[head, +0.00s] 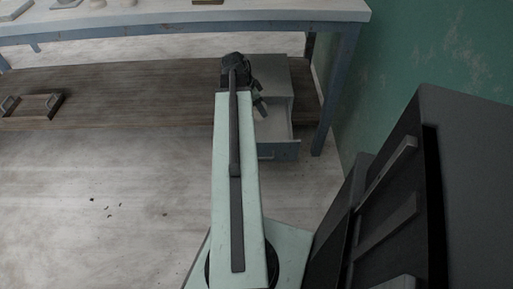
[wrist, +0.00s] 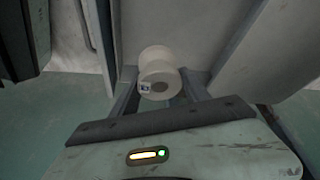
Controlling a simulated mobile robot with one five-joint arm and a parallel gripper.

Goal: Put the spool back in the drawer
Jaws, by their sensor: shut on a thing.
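The cream-white spool (wrist: 158,66) is between the two fingers of my gripper (wrist: 158,88) in the wrist view, with a small dark mark on its side. My gripper is shut on it. In the head view my gripper (head: 260,106) is partly behind my arm, beside the small grey cabinet under the table, and the spool cannot be made out. The grey-blue drawer (head: 279,152) of that cabinet is pulled open toward me. My gripper is at the drawer's left side; whether it is over the opening I cannot tell.
A worktable (head: 345,48) with blue-grey legs stands over a brown lower shelf (head: 150,92), which bears a wooden tray (head: 33,117) at left. A dark cabinet (head: 460,190) with bar-like parts stands close at right. The pale floor (head: 110,240) at left has a few small dark bits.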

